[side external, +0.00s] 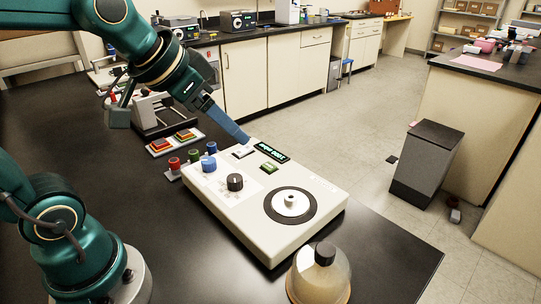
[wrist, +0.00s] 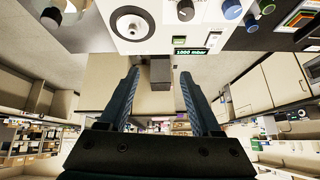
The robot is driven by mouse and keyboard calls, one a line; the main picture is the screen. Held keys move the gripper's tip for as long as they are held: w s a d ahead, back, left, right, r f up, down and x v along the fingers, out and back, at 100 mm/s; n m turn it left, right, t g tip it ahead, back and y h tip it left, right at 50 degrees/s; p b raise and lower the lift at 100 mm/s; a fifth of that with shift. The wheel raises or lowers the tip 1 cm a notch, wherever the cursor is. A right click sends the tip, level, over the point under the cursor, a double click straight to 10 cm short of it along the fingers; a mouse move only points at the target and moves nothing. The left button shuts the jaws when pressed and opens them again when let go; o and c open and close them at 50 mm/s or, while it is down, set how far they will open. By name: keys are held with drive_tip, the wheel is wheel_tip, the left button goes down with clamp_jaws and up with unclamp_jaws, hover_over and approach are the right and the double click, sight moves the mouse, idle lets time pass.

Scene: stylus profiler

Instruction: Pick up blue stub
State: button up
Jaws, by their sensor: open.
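The blue stub (side external: 211,147) stands upright in a small rack at the left end of the white profiler, behind a green stub (side external: 193,156) and a red stub (side external: 173,163). In the wrist view the blue stub (wrist: 251,21) is at the top right, beside the green stub (wrist: 266,6). My gripper (side external: 245,138) is above the back edge of the profiler near its display, to the right of the blue stub and apart from it. In the wrist view my gripper (wrist: 158,73) has its two fingers spread with nothing between them.
The white profiler (side external: 228,205) carries a blue knob (side external: 208,163), a black knob (side external: 235,182), a display (side external: 270,151) and a round platter (side external: 312,207). A domed cover (side external: 318,275) stands at the front. A tray with coloured pads (side external: 176,141) lies behind the stubs. Black bench is clear at left.

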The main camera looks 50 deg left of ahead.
drive_tip(key=w+a+n, duration=0.1)
drive_tip(key=w+a, duration=0.4)
drive_tip(key=n+g+y, duration=0.1)
drive_tip(key=n+g, duration=0.2)
drive_tip(key=n, duration=0.2)
hover_over(211, 144)
drive_tip(key=s+d, duration=0.1)
drive_tip(key=s, duration=0.1)
wheel_tip(211, 144, down, 14)
drive_tip(key=shift+s+r, duration=0.1)
drive_tip(key=shift+r, duration=0.05)
drive_tip(key=shift+y, duration=0.3)
drive_tip(key=shift+x, duration=2.4)
drive_tip(key=shift+s, duration=0.1)
clamp_jaws()
